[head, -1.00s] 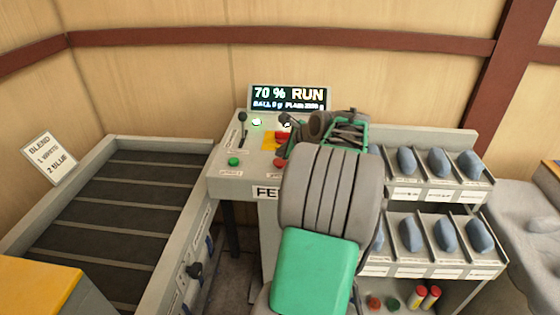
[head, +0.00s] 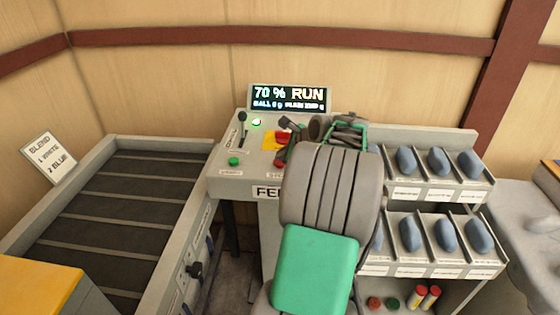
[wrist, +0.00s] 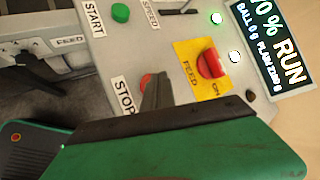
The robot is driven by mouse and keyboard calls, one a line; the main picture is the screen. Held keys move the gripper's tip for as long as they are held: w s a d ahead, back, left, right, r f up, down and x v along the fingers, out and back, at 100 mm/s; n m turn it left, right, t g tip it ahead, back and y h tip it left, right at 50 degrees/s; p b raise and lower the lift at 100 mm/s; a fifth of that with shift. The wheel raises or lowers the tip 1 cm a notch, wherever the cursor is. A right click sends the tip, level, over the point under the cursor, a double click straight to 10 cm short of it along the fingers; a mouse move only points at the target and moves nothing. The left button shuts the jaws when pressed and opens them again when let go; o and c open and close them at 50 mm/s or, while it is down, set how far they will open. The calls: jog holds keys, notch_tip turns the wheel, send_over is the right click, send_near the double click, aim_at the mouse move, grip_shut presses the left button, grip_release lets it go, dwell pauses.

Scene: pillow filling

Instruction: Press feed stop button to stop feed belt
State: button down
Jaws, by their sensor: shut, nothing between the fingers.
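The red stop button (head: 280,163) sits at the front of the feed console, partly hidden by my arm. In the wrist view the stop button (wrist: 145,81) stands beside the STOP label. My gripper (wrist: 158,80) is shut and empty, its dark fingertips just to the right of the button in that view; I cannot tell whether they touch it. In the head view my gripper (head: 285,153) is over the console near the button, mostly hidden by my arm. The feed belt (head: 120,205) lies at the left. The display (head: 289,97) reads 70 % RUN.
The green start button (head: 234,161) is left of the stop button. A red knob on a yellow plate (wrist: 211,64) is close to my fingers. A black lever (head: 242,120) stands at the console's back left. Racks of blue pieces (head: 412,236) are at the right.

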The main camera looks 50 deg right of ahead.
jog(key=shift+f, duration=0.25)
dwell(0.3)
jog(key=shift+r+p, duration=0.95)
jog(key=shift+p, duration=0.15)
notch_tip(320, 180, up, 5)
jog(key=p, duration=0.5)
jog(key=shift+r, duration=0.1)
